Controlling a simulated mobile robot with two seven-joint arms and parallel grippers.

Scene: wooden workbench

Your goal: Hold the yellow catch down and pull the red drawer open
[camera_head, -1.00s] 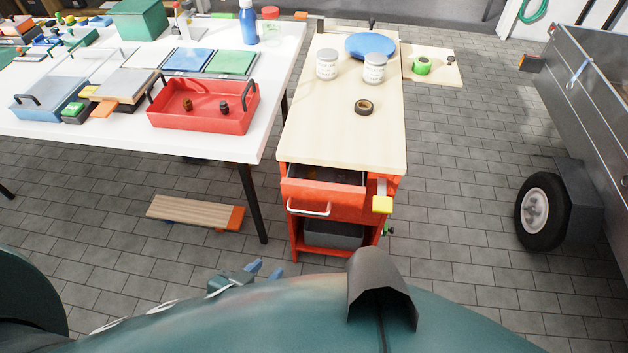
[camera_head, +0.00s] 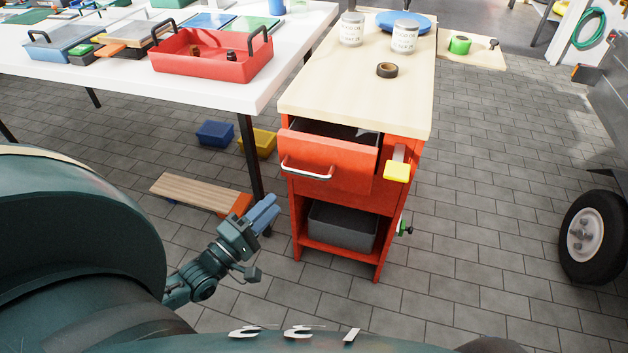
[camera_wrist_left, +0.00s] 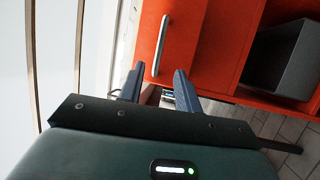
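The red drawer (camera_head: 345,168) is in the cabinet under the wooden worktop. Its front stands out a little, and dark interior shows above it. Its pale bar handle (camera_head: 307,171) faces me. The yellow catch (camera_head: 397,171) sits to the right of the drawer front; nothing touches it. My left gripper (camera_head: 268,213) is below and left of the handle, apart from it. In the left wrist view my left gripper (camera_wrist_left: 159,69) is open and empty, with the handle (camera_wrist_left: 161,45) ahead between the lines of its fingers. My right gripper is not in view.
A grey bin (camera_head: 342,227) stands on the cabinet's lower shelf. A white table (camera_head: 120,82) with a red tray (camera_head: 215,66) is at the left, its black leg (camera_head: 249,155) near my left gripper. A plank (camera_head: 200,193) lies below.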

